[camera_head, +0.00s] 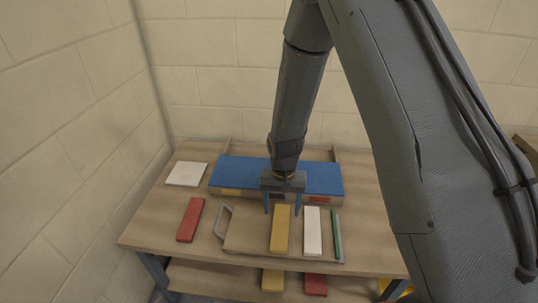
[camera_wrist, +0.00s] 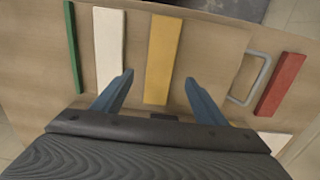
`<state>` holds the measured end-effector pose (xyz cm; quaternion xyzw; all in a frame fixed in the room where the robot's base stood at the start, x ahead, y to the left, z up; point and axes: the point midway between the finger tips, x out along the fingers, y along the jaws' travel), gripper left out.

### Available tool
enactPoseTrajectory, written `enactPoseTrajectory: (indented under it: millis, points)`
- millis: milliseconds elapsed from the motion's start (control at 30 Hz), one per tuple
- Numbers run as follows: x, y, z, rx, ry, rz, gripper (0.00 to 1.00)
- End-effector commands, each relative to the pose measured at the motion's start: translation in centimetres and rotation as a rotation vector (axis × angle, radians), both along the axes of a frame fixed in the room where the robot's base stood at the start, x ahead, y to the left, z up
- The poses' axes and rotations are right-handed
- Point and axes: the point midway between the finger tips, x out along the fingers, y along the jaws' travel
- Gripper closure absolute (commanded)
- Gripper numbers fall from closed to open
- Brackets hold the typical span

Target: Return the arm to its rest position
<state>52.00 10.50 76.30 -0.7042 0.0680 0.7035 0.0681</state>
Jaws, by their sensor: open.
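My arm reaches down over the wooden workbench from the top of the head view. My gripper (camera_head: 282,211) has its two blue fingers spread apart, with nothing between them, above the far end of a yellow block (camera_head: 280,229). In the wrist view the gripper (camera_wrist: 160,92) is open too, and the yellow block (camera_wrist: 162,58) lies beyond the gap between the fingertips. The block rests on a wooden board with a grey handle (camera_head: 223,222). How high the fingers are above the board is hard to tell.
A white block (camera_head: 312,231) and a green strip (camera_head: 337,235) lie right of the yellow block. A red block (camera_head: 190,219) and a white square (camera_head: 187,174) lie left. A blue-topped box (camera_head: 235,172) stands behind. Walls close in at left and back. More blocks sit on a lower shelf (camera_head: 230,280).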

Motion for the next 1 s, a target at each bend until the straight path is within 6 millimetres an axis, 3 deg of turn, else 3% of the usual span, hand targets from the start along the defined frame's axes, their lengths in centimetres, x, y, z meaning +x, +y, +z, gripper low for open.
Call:
enactPoseTrajectory:
  millis: [167,367,700,1000]
  points:
    - [-0.1,-0.4,0.9,0.001,-0.004,0.005,0.34]
    - [-1.7,-2.7,6.4,0.004,-0.026,0.038,0.34]
    - [-8.4,-7.7,16.1,0.001,-0.069,0.125,0.34]
    - [-14.1,-10.1,20.1,-0.007,-0.093,0.185,0.34]
